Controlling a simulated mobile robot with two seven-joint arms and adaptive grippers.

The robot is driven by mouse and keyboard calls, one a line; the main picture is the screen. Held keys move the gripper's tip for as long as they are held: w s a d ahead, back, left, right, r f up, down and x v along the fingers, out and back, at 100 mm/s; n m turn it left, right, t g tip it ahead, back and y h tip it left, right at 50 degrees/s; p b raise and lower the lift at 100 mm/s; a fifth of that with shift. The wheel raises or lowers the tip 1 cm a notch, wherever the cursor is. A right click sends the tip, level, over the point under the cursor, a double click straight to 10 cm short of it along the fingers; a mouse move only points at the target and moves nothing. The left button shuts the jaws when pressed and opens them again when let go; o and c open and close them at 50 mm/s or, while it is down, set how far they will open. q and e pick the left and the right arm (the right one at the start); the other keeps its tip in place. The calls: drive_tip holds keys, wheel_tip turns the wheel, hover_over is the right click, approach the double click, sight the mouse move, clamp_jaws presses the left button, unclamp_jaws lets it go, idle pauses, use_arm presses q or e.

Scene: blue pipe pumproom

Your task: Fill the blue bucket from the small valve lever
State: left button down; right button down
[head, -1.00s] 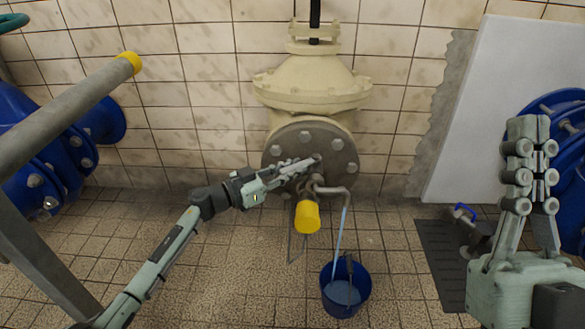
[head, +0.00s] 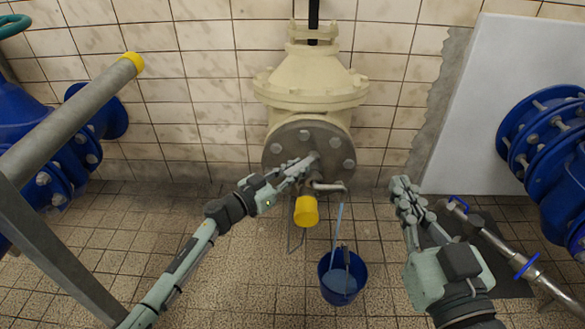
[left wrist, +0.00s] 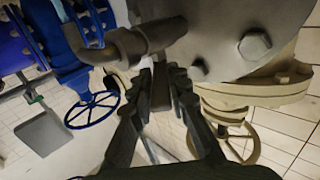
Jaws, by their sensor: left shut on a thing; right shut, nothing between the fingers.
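The blue bucket (head: 325,286) stands upright on the tiled floor below the bent grey spout (head: 338,187). A thin pale-blue stream of water (head: 338,225) runs from the spout into it, and water (head: 340,281) shows inside. My left gripper (head: 313,159) is at the pipe flange beside the spout, shut on the small valve lever, which the fingers mostly hide. In the left wrist view, the left fingers (left wrist: 165,78) are close together below the grey pipework. My right gripper (head: 399,184) is shut and empty, raised to the right of the bucket.
A yellow-capped pipe end (head: 306,211) hangs beside the spout. The cream valve body (head: 310,88) stands behind against the tiled wall. A grey pipe with blue handles (head: 500,250) and a dark floor grating (head: 510,287) lie at the right. Floor left of the bucket is clear.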

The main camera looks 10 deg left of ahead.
use_arm(q)
drive_tip(key=c, duration=1.4)
unclamp_jaws()
drive_tip(key=shift+c, duration=0.2)
drive_tip(key=shift+s+a, duration=0.1)
drive_tip(key=v, duration=1.2)
